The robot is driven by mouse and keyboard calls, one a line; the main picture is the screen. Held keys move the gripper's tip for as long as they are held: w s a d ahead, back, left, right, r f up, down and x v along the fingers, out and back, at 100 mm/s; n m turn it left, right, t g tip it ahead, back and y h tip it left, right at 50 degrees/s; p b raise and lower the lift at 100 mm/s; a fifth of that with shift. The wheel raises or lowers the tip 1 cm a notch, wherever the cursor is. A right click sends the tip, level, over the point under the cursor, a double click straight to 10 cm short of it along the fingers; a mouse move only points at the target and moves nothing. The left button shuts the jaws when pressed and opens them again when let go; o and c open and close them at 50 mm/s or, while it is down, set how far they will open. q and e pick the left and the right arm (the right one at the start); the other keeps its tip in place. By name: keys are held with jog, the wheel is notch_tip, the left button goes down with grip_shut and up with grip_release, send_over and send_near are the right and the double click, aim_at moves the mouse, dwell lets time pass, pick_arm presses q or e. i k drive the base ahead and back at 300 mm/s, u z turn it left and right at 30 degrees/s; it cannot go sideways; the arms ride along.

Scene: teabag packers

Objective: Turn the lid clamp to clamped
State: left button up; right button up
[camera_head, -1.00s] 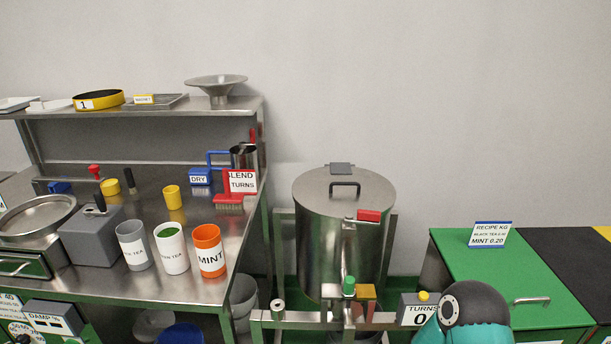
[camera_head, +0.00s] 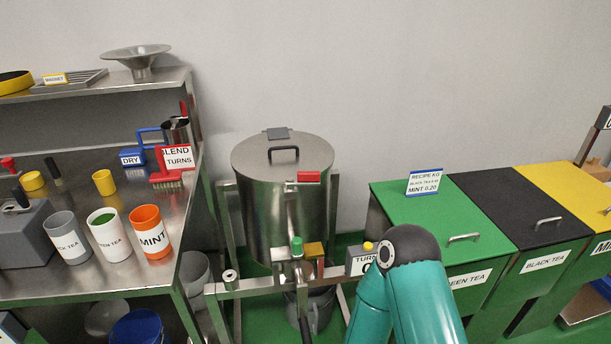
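The steel blender drum (camera_head: 270,215) stands in a metal frame in the middle of the view. Its round lid (camera_head: 252,153) is on top, with a black handle (camera_head: 284,150) and a grey hinge plate at the back. A red lid clamp (camera_head: 309,177) sits at the lid's front right rim, its red block lying level along the edge. I cannot tell its exact setting. A teal and black arm of mine reaches up at the lower right, in front of the frame. Neither of my grippers shows.
A steel bench at left holds black tea, green tea and mint cups (camera_head: 151,232). Green, black and yellow bins (camera_head: 515,208) stand at right. A turns counter (camera_head: 361,262) sits on the frame, partly behind my arm. A green knob (camera_head: 297,246) stands below the drum.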

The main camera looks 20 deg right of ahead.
aim_at(304, 178)
jog(key=z, duration=1.85)
jog(key=i, duration=0.1)
jog(key=u, duration=2.9)
jog(key=k, duration=1.1)
jog(key=z, duration=1)
jog(key=i, duration=1.1)
